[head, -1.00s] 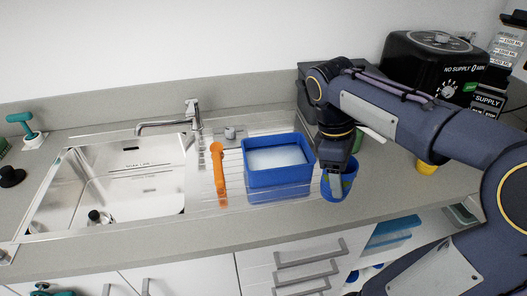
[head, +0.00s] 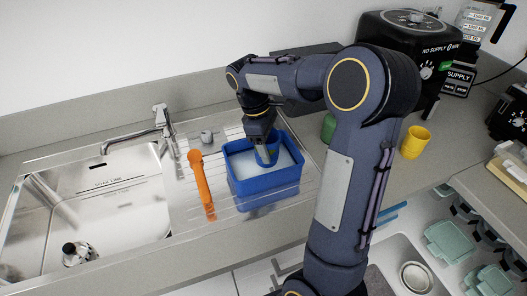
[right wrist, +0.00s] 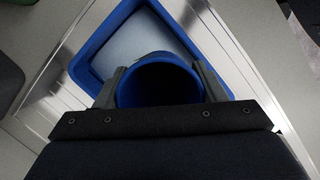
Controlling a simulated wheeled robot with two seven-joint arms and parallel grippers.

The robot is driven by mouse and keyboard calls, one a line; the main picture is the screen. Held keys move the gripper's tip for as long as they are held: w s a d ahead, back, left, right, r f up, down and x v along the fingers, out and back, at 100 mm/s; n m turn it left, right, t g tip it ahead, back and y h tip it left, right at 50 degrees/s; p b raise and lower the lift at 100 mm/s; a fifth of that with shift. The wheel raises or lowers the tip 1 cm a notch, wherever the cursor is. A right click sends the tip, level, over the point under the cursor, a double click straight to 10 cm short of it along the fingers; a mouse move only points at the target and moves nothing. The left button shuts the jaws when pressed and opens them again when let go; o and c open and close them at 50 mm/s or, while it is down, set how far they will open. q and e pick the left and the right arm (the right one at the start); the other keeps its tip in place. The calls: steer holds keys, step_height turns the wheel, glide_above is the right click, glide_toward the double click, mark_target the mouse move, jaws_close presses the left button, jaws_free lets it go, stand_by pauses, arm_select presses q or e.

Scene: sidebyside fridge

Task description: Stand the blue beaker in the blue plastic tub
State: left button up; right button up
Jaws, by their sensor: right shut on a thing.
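The blue tub (head: 265,191) stands on the ribbed steel drainboard right of the sink basin, with a pale, whitish inside. My right gripper (head: 262,142) is over the tub and shut on the blue beaker (head: 267,156). In the right wrist view, the beaker (right wrist: 158,84) sits between the two fingers (right wrist: 160,88), its open mouth facing the camera, with the tub rim (right wrist: 88,47) around and beyond it. The beaker looks roughly upright in the head view. I cannot tell whether its base touches the tub floor. My left gripper is not in view.
An orange tool (head: 201,185) lies left of the tub, beside the sink basin (head: 90,200). A yellow cup (head: 414,142) and a partly hidden green object (head: 328,127) stand to the right. A black appliance (head: 405,45) is at the back right.

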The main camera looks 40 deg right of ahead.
steer(key=shift+w+f, duration=1)
steer(key=shift+f, duration=0.15)
steer(key=shift+w+f, duration=0.1)
steer(key=shift+f, duration=1.6)
steer(key=shift+f, duration=0.1)
steer(key=shift+f, duration=0.15)
steer(key=o, duration=1)
